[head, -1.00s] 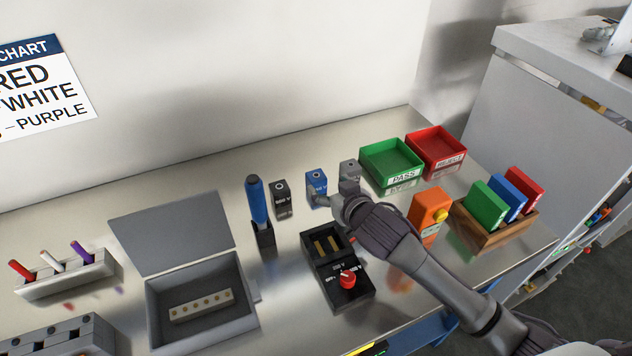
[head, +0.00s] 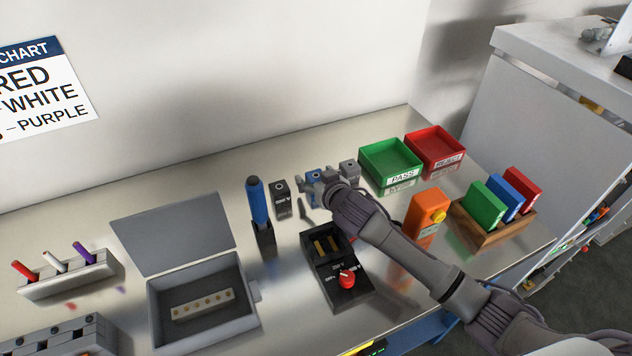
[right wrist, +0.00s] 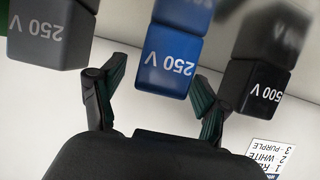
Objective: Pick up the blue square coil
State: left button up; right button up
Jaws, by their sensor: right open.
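The blue square coil (head: 315,173) is a small blue block standing upright on the metal bench, partly hidden by my right gripper in the head view. In the right wrist view the blue coil (right wrist: 172,60), marked 250 V, appears upside down at the middle top. My right gripper (head: 314,188) is open and empty in front of it. My left gripper is not in view.
A dark 500 V block (head: 280,200) and a grey 250 V block (head: 350,169) stand close on either side. A blue-handled tool (head: 257,203) stands left. Green (head: 391,171) and red (head: 436,158) trays are right.

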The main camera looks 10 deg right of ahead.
jog(key=c, duration=1.3)
jog(key=shift+c, duration=0.2)
